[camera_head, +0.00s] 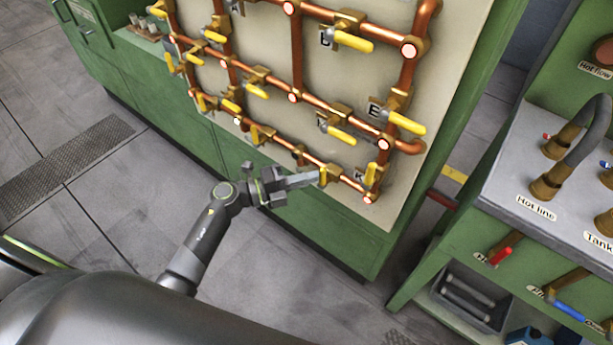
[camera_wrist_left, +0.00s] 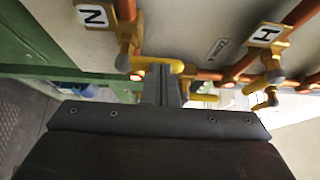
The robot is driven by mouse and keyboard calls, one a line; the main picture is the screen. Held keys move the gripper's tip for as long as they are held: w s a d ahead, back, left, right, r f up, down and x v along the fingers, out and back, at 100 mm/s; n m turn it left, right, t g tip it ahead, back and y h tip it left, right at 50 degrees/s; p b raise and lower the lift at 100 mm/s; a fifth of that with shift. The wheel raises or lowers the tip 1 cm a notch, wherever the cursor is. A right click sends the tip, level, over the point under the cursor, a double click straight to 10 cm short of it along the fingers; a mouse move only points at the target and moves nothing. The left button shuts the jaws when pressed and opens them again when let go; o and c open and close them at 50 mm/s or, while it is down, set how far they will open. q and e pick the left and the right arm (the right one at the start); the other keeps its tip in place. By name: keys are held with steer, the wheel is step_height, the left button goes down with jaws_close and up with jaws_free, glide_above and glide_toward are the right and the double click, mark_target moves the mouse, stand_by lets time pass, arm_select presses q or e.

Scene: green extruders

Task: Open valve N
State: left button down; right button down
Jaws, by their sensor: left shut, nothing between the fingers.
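Valve N shows in the left wrist view as a brass body (camera_wrist_left: 128,36) beside a white label "N" (camera_wrist_left: 94,16). Its yellow handle (camera_wrist_left: 165,66) lies crosswise just beyond my left fingertips and is partly hidden by them. My left gripper (camera_wrist_left: 163,82) is shut with nothing in it. In the head view, my left gripper (camera_head: 308,180) is at the lower part of the pipe panel, with its tips at or against a yellow handle (camera_head: 323,177). I cannot tell whether they touch. No "N" label is readable in the head view.
Copper pipes (camera_head: 297,65) with several yellow-handled valves cover the panel (camera_head: 350,75). A valve labelled "H" (camera_wrist_left: 264,34) is right of valve N in the left wrist view. A green workbench (camera_head: 520,200) stands at the right. Open floor (camera_head: 110,210) lies left of my arm.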

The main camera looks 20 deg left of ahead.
arm_select(q)
steer(key=shift+r, duration=0.1)
arm_select(e)
steer(key=shift+r, duration=0.15)
arm_select(q)
steer(key=shift+d+p, duration=0.1)
steer(key=shift+p, duration=0.35)
arm_select(e)
steer(key=shift+r, duration=0.3)
